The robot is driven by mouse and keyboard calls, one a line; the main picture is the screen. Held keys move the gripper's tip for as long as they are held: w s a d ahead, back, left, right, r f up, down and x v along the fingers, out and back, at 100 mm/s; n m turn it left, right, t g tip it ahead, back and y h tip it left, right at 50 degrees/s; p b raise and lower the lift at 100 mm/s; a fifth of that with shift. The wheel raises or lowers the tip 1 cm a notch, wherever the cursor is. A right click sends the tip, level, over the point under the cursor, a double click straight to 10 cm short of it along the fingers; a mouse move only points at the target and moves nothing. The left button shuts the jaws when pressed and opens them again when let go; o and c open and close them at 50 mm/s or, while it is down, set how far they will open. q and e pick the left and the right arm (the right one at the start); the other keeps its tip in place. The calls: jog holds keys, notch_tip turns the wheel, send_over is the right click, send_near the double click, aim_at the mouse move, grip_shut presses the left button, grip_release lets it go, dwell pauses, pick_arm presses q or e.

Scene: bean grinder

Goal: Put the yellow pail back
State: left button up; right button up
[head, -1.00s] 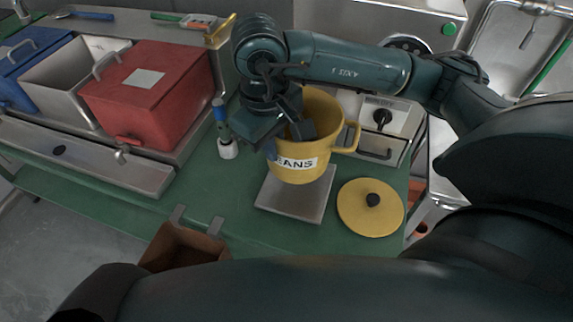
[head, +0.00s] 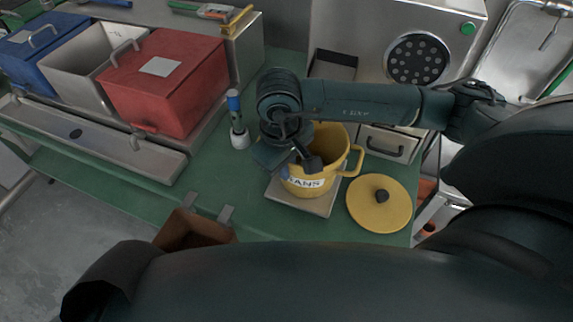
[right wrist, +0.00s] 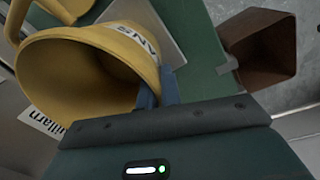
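The yellow pail (head: 338,150) with a "BEANS" label is upright over a square metal plate (head: 325,209) on the green counter. It is on the plate or just above it; I cannot tell which. My right gripper (head: 303,165) is at the pail's near-left rim. In the right wrist view the pail (right wrist: 75,60) shows its open mouth, and the blue fingers (right wrist: 160,92) are on either side of its wall, shut on it. My left gripper is not in view.
A round yellow lid (head: 379,210) with a black knob lies right of the plate. A blue-handled brush (head: 237,120) stands to the left. Red (head: 165,85) and blue (head: 38,45) lidded bins are farther left. A brown bin (head: 190,230) hangs at the counter's front edge.

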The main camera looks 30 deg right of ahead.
jog(key=o, duration=0.4)
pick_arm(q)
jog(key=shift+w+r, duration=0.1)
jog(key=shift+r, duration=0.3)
pick_arm(e)
jog(key=shift+o, duration=0.2)
jog(key=shift+r+p, duration=0.25)
jog(key=shift+p, duration=0.15)
jog(key=shift+r, duration=0.3)
pick_arm(q)
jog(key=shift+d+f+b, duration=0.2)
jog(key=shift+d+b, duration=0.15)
jog(key=shift+b, duration=0.65)
pick_arm(e)
notch_tip(320, 180, up, 11)
jog(key=a, duration=0.1)
jog(key=shift+s, duration=0.2)
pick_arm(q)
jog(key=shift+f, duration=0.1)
